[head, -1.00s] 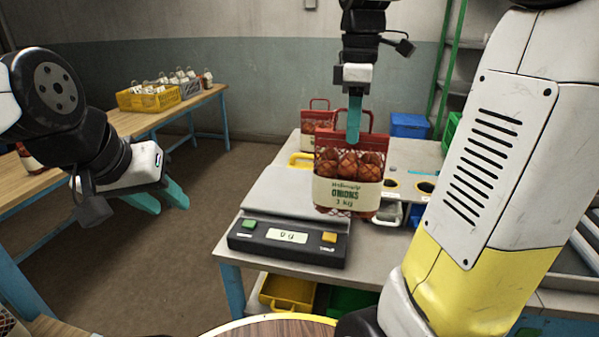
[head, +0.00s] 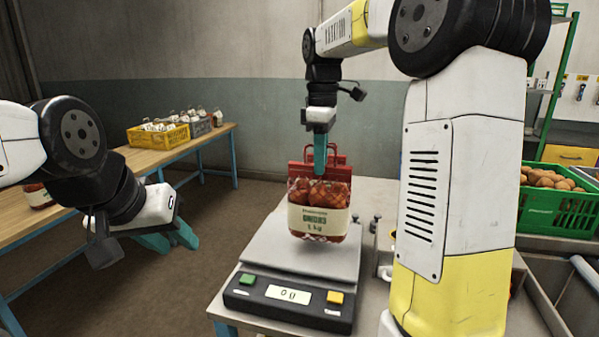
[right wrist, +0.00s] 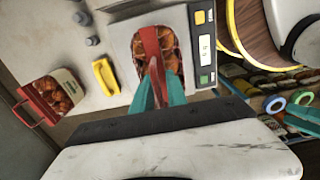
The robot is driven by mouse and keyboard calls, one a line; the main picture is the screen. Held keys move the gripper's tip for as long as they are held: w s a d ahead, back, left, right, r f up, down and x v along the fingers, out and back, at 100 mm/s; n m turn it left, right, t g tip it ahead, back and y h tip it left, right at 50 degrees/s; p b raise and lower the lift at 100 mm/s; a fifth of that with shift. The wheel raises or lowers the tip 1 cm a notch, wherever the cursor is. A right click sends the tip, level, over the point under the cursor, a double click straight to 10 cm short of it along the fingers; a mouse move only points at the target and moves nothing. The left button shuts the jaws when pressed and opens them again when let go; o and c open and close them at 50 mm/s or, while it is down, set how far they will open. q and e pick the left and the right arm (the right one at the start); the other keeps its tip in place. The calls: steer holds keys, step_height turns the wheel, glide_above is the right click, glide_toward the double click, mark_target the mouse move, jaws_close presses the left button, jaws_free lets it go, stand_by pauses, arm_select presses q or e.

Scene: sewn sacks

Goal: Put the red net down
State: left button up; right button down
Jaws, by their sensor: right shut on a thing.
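The red net (head: 318,222) of onions, with a cream label reading onions 1 kg, hangs upright from my right gripper (head: 320,172). The gripper is shut on its red handle, which also shows between the teal fingers in the right wrist view (right wrist: 153,92). The net is over the plate of the scale (head: 300,262); a small gap seems to show beneath it. The scale display (head: 288,295) appears to read 0. My left gripper (head: 172,243) is at the left, away from the net, with its teal fingers apart and nothing between them.
A second red net (right wrist: 58,95) lies on the table beside a yellow handle-like object (right wrist: 106,76). A green crate (head: 555,212) of potatoes stands at the right. A yellow crate (head: 158,137) with small sacks is on the wooden table at the back left.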

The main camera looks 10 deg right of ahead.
mark_target(307, 170)
steer(key=shift+w+a+f, duration=0.1)
steer(key=shift+w+a, duration=0.5)
steer(key=shift+w, duration=0.25)
steer(key=shift+w+a+f, duration=0.1)
steer(key=shift+w+a, duration=0.5)
steer(key=shift+w, duration=0.25)
steer(key=shift+f, duration=1.8)
steer(key=c, duration=1.3)
jaws_free()
steer(key=shift+f, duration=0.1)
